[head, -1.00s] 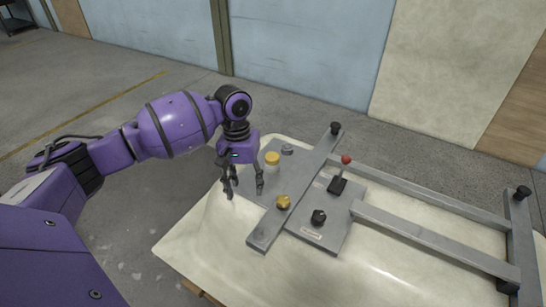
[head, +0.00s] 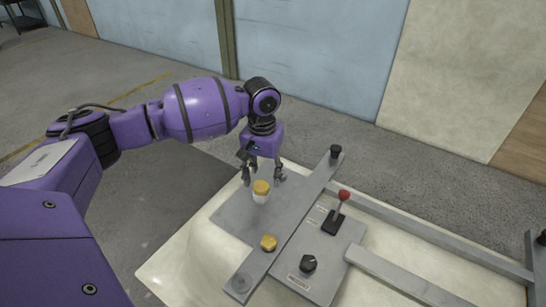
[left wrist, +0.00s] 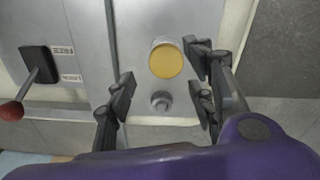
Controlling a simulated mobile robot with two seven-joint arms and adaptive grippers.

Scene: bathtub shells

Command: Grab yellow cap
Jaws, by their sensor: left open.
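The yellow cap (head: 261,187) sits on a white cylinder on a grey plate (head: 237,219). In the left wrist view the yellow cap (left wrist: 166,61) is seen from above as a round disc. My left gripper (head: 262,181) points down, open and empty, just behind and above the cap in the head view. In the left wrist view its fingers (left wrist: 163,92) stand on both sides, with the cap a little beyond the gap and close to the right-hand fingers. I cannot tell whether they touch. My right gripper is not in view.
A small grey knob (left wrist: 161,101) lies between the fingers. Grey metal bars (head: 430,233) cross the cream tub shell (head: 180,262).

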